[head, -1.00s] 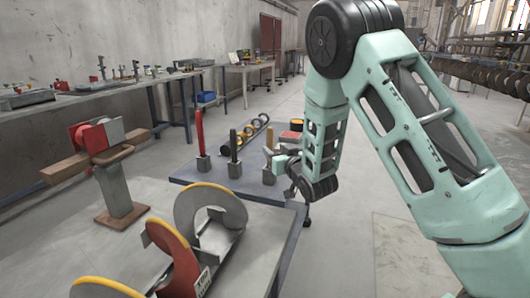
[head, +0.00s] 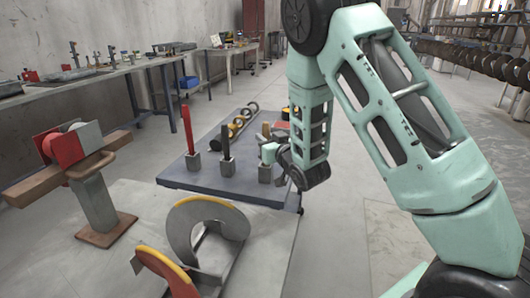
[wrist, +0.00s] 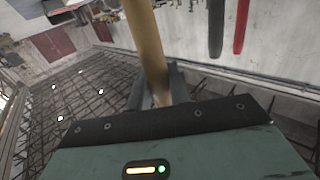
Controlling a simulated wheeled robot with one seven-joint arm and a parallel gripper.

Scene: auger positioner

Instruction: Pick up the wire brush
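A tan handle stands upright in a small grey block (head: 265,174) on the blue-grey table in the head view. I take it for the wire brush; its top (head: 266,129) shows above my gripper (head: 270,153). In the wrist view the tan handle (wrist: 148,45) runs down between the two dark fingers of my gripper (wrist: 158,88). Little or no gap shows on either side, and I cannot tell whether the fingers press on it. The handle's lower end is hidden behind the gripper body.
A black handle (head: 225,140) and a red handle (head: 187,128) stand in blocks left of my gripper. Behind lies a rack of rings (head: 238,122). In front is a grey table with a yellow-edged auger (head: 210,222). A vise post (head: 95,195) stands left.

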